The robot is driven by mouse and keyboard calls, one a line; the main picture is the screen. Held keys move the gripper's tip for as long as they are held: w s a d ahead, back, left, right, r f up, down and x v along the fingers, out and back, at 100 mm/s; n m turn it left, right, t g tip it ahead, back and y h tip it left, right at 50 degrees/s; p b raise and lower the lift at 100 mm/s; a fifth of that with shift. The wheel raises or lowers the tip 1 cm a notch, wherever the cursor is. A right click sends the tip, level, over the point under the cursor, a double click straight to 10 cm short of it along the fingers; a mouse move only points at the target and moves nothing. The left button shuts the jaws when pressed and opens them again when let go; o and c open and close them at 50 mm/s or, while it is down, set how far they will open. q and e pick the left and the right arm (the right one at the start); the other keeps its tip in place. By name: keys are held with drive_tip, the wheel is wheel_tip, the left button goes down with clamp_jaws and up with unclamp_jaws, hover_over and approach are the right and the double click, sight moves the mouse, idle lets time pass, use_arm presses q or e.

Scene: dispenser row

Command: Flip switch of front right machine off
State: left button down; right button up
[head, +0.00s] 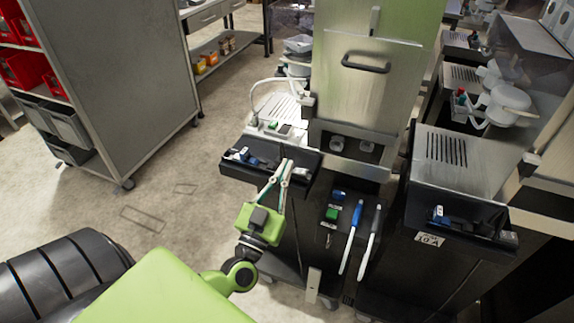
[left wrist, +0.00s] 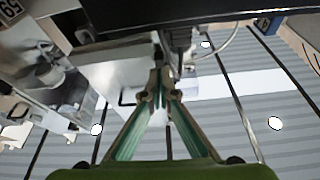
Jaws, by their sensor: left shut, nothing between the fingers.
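The machine on the right (head: 447,160) has a slotted metal top and a black front ledge (head: 470,228) with a small blue-and-white part (head: 438,215) on it. The middle machine (head: 365,90) is a tall metal cabinet with a dark handle; a green switch-like part (head: 331,214) sits on its dark lower front. I cannot tell which part is the task's switch or its position. My left gripper (head: 287,163) is shut and empty, its tips at the front of the left black ledge (head: 240,172). In the left wrist view its fingers (left wrist: 163,78) meet below a dark edge. My right gripper is out of view.
A grey shelf cabinet (head: 115,85) with red bins (head: 22,70) stands at left. The floor (head: 150,205) between it and the machines is clear.

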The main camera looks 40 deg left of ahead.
use_arm(q)
drive_tip(key=b+v, duration=0.1)
drive_tip(key=v, duration=0.7)
drive_tip(key=shift+d, duration=0.25)
drive_tip(key=shift+w+f, duration=0.1)
drive_tip(key=shift+w, duration=0.05)
